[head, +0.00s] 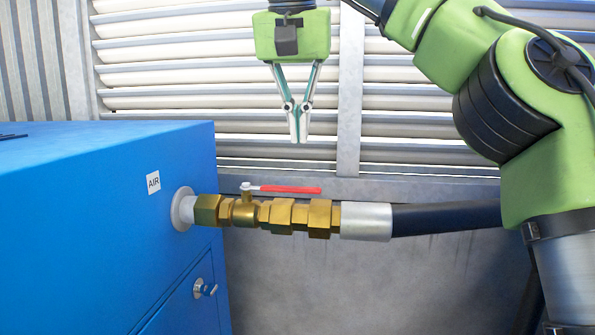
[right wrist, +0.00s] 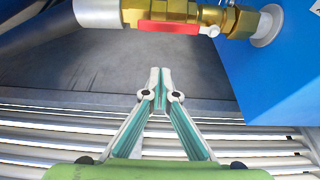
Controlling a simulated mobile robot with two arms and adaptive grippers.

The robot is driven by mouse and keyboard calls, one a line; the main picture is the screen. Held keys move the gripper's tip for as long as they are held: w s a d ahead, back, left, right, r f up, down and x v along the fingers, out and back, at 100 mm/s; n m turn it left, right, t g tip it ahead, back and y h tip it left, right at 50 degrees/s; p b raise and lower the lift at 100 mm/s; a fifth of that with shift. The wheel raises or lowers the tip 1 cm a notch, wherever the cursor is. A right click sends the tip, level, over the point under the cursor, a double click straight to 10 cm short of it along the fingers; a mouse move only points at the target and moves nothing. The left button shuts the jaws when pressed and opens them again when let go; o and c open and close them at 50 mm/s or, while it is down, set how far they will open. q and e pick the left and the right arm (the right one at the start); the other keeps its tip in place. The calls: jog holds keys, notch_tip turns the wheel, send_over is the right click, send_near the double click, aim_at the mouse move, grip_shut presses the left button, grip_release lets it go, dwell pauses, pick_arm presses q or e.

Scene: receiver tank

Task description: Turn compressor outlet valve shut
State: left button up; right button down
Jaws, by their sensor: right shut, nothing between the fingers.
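The compressor outlet valve (head: 246,212) is a brass ball valve on the side of the blue compressor cabinet (head: 110,215). Its red lever handle (head: 290,189) lies along the pipe, pointing away from the cabinet. The lever also shows in the right wrist view (right wrist: 168,27), near the top, in front of the brass fittings. My right gripper (head: 299,138) points down above the lever's free end, apart from it, with its fingertips together and nothing between them. In the right wrist view the closed fingertips (right wrist: 160,72) are below the lever. My left gripper is not in view.
A black hose (head: 445,217) with a silver collar (head: 366,221) runs right from the brass fittings. A white AIR label (head: 153,182) and a small lock (head: 204,289) are on the cabinet. A louvred wall (head: 420,125) stands behind. Space around the lever's upper side is clear.

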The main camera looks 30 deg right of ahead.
aim_at(280, 188)
jog(key=x, duration=0.8)
jog(key=s+a, duration=0.2)
jog(key=s, duration=0.1)
jog(key=shift+r, duration=0.2)
jog(key=shift+s+a, duration=0.1)
jog(key=shift+a, duration=0.05)
jog(key=shift+f, duration=0.1)
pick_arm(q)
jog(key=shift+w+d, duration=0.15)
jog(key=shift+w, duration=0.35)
pick_arm(e)
jog(key=shift+w+f, duration=0.1)
jog(key=shift+w, duration=0.2)
